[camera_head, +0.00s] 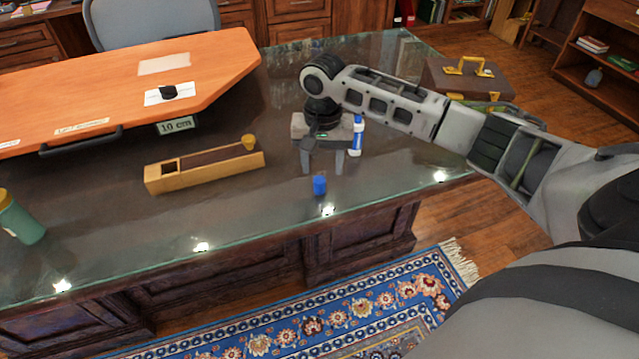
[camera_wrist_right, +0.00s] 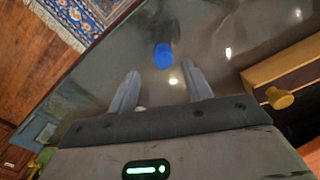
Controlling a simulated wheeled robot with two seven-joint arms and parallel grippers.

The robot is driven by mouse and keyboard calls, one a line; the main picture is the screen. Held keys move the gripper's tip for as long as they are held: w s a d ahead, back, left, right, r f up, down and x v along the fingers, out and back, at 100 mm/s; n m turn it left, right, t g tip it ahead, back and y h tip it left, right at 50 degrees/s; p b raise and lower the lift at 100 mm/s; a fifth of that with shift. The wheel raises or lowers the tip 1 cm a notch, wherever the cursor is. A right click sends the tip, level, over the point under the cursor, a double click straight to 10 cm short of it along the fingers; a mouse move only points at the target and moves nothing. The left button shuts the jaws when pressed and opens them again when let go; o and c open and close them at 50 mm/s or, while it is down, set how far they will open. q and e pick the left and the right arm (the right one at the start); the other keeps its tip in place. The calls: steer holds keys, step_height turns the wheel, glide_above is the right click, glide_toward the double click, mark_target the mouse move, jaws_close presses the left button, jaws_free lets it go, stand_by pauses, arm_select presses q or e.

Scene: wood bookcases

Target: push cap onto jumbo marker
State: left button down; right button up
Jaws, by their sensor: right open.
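A small blue cap (camera_head: 319,185) stands on the glassy desk top near its front edge. It also shows in the right wrist view (camera_wrist_right: 163,55), just beyond the fingertips and between their lines. A white and blue upright cylinder, which looks like the jumbo marker (camera_head: 357,138), stands just right of my right gripper; its lower end is partly beside a finger. My right gripper (camera_head: 322,168) points down, open and empty, behind the cap. It shows in the wrist view too (camera_wrist_right: 162,72), with nothing between its fingers. My left gripper is out of view.
A long wooden box (camera_head: 205,172) with a yellow knob lies left of the gripper. An orange board (camera_head: 110,95) covers the desk's back left. A teal container (camera_head: 22,222) is at the left edge. A brown briefcase (camera_head: 440,85) is at the back right. The front middle is clear.

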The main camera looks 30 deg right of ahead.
mark_target(320, 180)
steer(key=f, duration=0.5)
steer(key=shift+a+f, duration=0.1)
steer(key=shift+a, duration=0.2)
steer(key=c, duration=1)
